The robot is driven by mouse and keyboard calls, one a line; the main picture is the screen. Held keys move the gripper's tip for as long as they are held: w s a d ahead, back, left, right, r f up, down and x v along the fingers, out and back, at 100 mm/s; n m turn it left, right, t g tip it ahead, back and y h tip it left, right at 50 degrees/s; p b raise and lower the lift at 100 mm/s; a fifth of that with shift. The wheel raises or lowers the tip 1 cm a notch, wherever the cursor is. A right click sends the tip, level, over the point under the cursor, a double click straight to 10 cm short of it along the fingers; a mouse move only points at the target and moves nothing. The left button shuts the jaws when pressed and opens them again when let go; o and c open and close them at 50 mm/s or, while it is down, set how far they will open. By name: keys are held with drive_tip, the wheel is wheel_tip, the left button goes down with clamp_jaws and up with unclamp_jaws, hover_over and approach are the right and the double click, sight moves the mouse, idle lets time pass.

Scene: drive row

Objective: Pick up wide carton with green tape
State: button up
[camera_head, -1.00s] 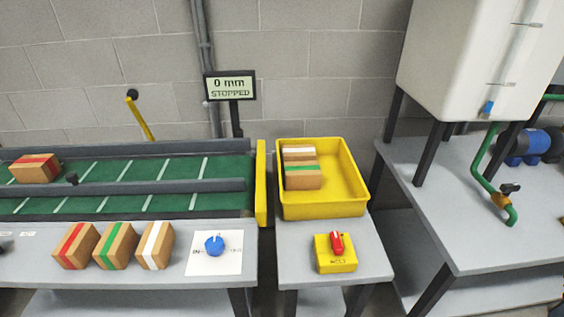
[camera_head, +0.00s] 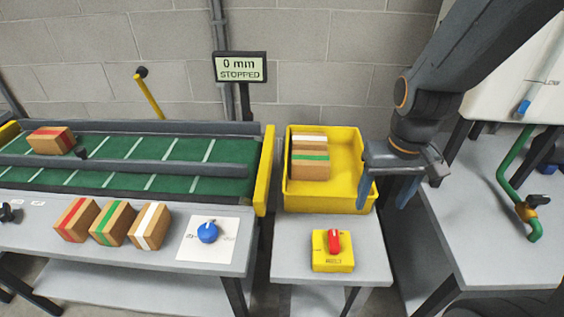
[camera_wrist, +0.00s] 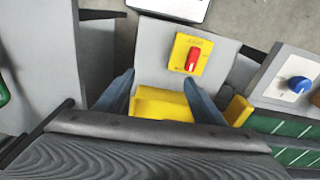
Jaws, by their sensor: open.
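A carton with green tape (camera_head: 309,167) lies in the yellow bin (camera_head: 357,150), in front of a carton with white tape (camera_head: 309,142). It looks wide from this side. Another carton with green tape (camera_head: 112,223) stands on the grey front table between two others. My gripper (camera_head: 386,192) is open and empty, above and at the right side of the bin. In the wrist view my two blue-grey fingers (camera_wrist: 161,95) are spread over the bin's yellow edge (camera_wrist: 160,103); no carton shows between them there.
A carton with red tape (camera_head: 76,220) and one with white tape (camera_head: 150,226) flank the table's green-taped one. Another red-taped carton (camera_head: 50,140) lies on the green conveyor (camera_head: 180,148). A yellow switch box (camera_head: 333,251) stands before the bin. A display (camera_head: 240,67) reads 0 mm STOPPED.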

drive_tip(key=o, duration=0.5)
drive_tip(key=w, duration=0.2)
drive_tip(key=w+n, duration=0.1)
drive_tip(key=w, duration=0.1)
drive_tip(key=w+n, duration=0.1)
drive_tip(key=w, duration=0.2)
drive_tip(key=shift+w+a+f, duration=0.1)
drive_tip(key=shift+a+f, duration=0.05)
drive_tip(key=shift+a, duration=0.15)
drive_tip(key=n+p, duration=0.1)
drive_tip(key=n, duration=1.4)
hover_over(311, 158)
drive_tip(key=shift+g, duration=0.4)
drive_tip(key=f, duration=1)
drive_tip(key=shift+w+a, duration=0.1)
drive_tip(key=shift+w, duration=0.1)
drive_tip(key=shift+w+a+f, duration=0.15)
drive_tip(key=shift+w+f, duration=0.05)
drive_tip(key=shift+f, duration=0.45)
drive_tip(key=f+p, duration=0.1)
drive_tip(key=f, duration=0.1)
drive_tip(key=f+p, duration=0.1)
drive_tip(key=f, duration=0.1)
drive_tip(key=f+p, duration=0.1)
drive_tip(key=f, duration=0.1)
drive_tip(key=shift+s+d+f, duration=0.1)
drive_tip(key=shift+s+d, duration=0.15)
drive_tip(key=shift+s, duration=0.1)
drive_tip(key=shift+f, duration=0.4)
